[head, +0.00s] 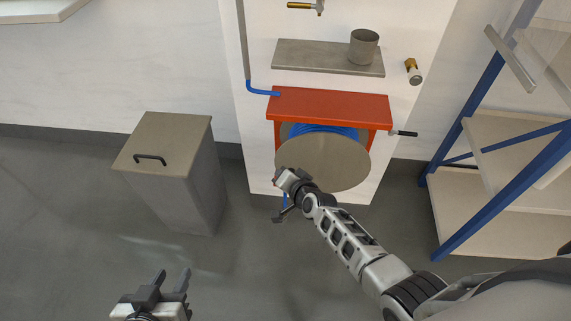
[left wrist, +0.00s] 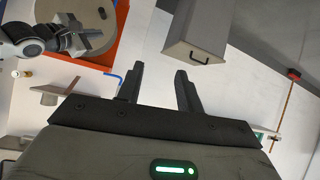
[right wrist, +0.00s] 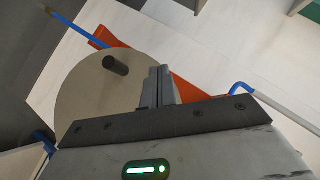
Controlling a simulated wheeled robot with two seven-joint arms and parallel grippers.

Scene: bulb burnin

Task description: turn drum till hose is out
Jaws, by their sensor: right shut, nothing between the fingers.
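The hose drum shows a round beige disc (head: 335,165) under a red bracket (head: 330,105). Blue hose (head: 325,130) is wound behind the disc, and a length of it (right wrist: 75,30) runs past the bracket in the right wrist view. A dark knob (right wrist: 115,65) stands out from the disc. My right gripper (right wrist: 160,85) is shut and empty in front of the disc, beside the knob and apart from it. In the head view my right gripper (head: 290,180) covers the disc's lower left edge. My left gripper (head: 171,277) is open and empty at the lower left, away from the drum.
A lidded grey-brown bin (head: 170,170) stands left of the drum. A shelf (head: 315,57) with a cup (head: 364,47) is on the panel above. A dark-handled lever (head: 403,133) sticks out right of the bracket. A blue-framed rack (head: 485,140) stands at the right. Floor between bin and drum is clear.

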